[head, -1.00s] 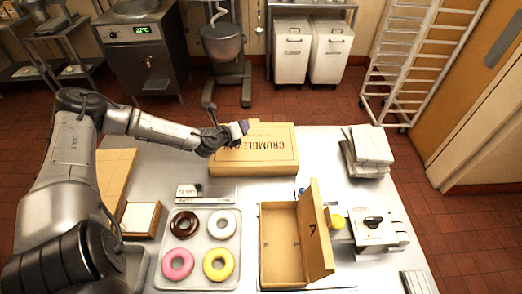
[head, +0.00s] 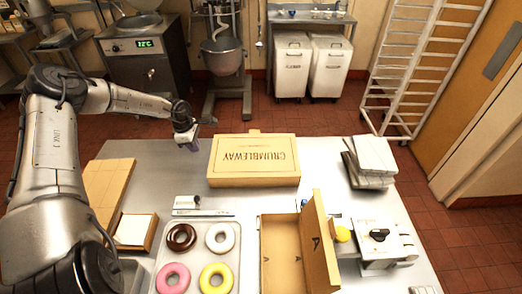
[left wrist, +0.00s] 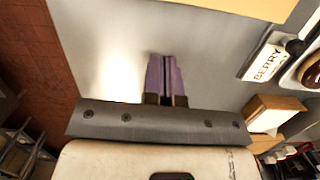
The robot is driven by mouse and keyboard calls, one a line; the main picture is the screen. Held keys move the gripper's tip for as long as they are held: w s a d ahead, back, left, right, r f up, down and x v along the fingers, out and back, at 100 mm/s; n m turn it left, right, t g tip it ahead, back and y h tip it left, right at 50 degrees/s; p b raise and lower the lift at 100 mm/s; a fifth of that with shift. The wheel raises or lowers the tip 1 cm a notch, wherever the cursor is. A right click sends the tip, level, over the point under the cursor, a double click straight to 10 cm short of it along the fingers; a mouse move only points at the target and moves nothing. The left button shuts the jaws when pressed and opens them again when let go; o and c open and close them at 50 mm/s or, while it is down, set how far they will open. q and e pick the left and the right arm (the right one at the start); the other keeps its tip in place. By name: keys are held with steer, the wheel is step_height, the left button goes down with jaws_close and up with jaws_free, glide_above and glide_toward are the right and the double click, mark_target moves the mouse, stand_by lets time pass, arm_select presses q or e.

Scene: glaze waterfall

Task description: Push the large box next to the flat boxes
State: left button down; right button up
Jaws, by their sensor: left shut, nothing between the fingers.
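The large box (head: 254,162) is a closed tan carton with dark lettering, lying at the back middle of the steel table. The flat boxes (head: 370,158) are a stack of pale, flat cartons at the back right corner, with a gap of bare table between them and the large box. My left gripper (head: 191,146) is just left of the large box, apart from it, shut and empty. In the left wrist view its purple fingers (left wrist: 166,78) are together over bare table, with a tan edge at the top right. My right gripper is not in view.
A donut tray (head: 234,263) stands front left of the middle. An open box (head: 288,253) with its lid raised stands in front of the gap. A white device (head: 378,238) is at right. A small wooden box (head: 136,230) is at left.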

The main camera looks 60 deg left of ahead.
mark_target(262, 154)
arm_select(q)
steer(key=w+d, duration=0.2)
steer(key=w, duration=0.1)
steer(key=w+d+b, duration=0.1)
steer(key=w+d, duration=0.1)
steer(key=w, duration=0.1)
steer(key=w+d+b, duration=0.1)
steer(key=w+d, duration=0.1)
steer(key=shift+w+f, duration=0.1)
steer(key=shift+w, duration=0.3)
steer(key=w+d, duration=0.2)
steer(key=w, duration=0.1)
steer(key=w+d, duration=0.3)
steer(key=w, duration=0.1)
steer(key=w+d, duration=0.2)
steer(key=w, duration=0.2)
steer(key=shift+w+d+p, duration=0.1)
steer(key=shift+d+p, duration=0.3)
steer(key=shift+f, duration=0.85)
